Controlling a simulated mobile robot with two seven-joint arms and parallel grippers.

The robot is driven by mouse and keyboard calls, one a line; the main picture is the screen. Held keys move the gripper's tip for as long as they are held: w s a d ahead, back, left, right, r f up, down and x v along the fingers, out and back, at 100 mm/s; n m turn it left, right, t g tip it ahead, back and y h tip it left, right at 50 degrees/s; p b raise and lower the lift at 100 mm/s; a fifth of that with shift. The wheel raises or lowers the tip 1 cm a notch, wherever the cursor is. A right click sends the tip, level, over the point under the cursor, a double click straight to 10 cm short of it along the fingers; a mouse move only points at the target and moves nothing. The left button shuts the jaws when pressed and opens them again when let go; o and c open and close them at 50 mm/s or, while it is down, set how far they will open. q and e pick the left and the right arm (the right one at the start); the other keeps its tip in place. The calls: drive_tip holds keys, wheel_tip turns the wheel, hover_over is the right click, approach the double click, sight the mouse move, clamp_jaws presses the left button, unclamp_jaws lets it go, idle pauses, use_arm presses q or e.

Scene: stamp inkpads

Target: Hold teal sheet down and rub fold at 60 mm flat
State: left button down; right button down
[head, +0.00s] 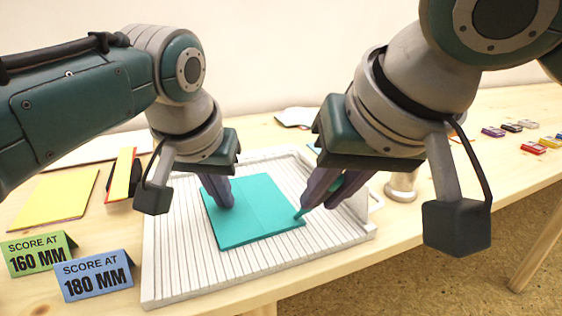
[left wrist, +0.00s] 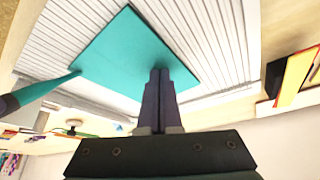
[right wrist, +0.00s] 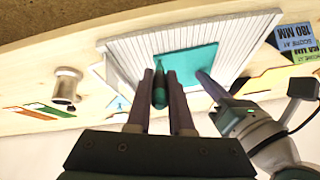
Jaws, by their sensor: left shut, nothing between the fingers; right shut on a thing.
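The teal sheet (head: 262,222) lies on the white grooved scoring board (head: 190,278), with a faint line across it. My left gripper (head: 224,204) is shut with nothing between its fingers, its tips at the sheet's left part; it also shows in the left wrist view (left wrist: 160,74). My right gripper (head: 306,208) is shut on a teal pointed tool (right wrist: 159,88). The tool's tip is at the sheet's right edge in the head view; whether it touches is unclear. The tool also shows in the left wrist view (left wrist: 45,88).
A green card (head: 38,253) reads 160 mm and a blue card (head: 93,275) reads 180 mm, left of the board. A yellow sheet (head: 55,197) lies behind them. A metal cylinder (head: 402,186) stands right of the board. Several small colored inkpads (head: 533,147) lie far right.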

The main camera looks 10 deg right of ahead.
drive_tip(key=shift+s+d+f, duration=0.1)
drive_tip(key=shift+s+f, duration=0.15)
drive_tip(key=shift+s, duration=0.35)
drive_tip(key=shift+s+a+r, duration=0.1)
drive_tip(key=shift+a, duration=0.1)
idle(0.6)
idle(0.6)
drive_tip(key=shift+w+a, duration=0.25)
drive_tip(key=shift+w, duration=0.75)
drive_tip(key=shift+w, duration=0.15)
drive_tip(key=shift+w+a, duration=0.15)
drive_tip(key=shift+w, duration=0.5)
drive_tip(key=shift+w+a, duration=0.1)
drive_tip(key=shift+w, duration=0.1)
drive_tip(key=shift+w+a, duration=0.3)
drive_tip(key=shift+w, duration=0.65)
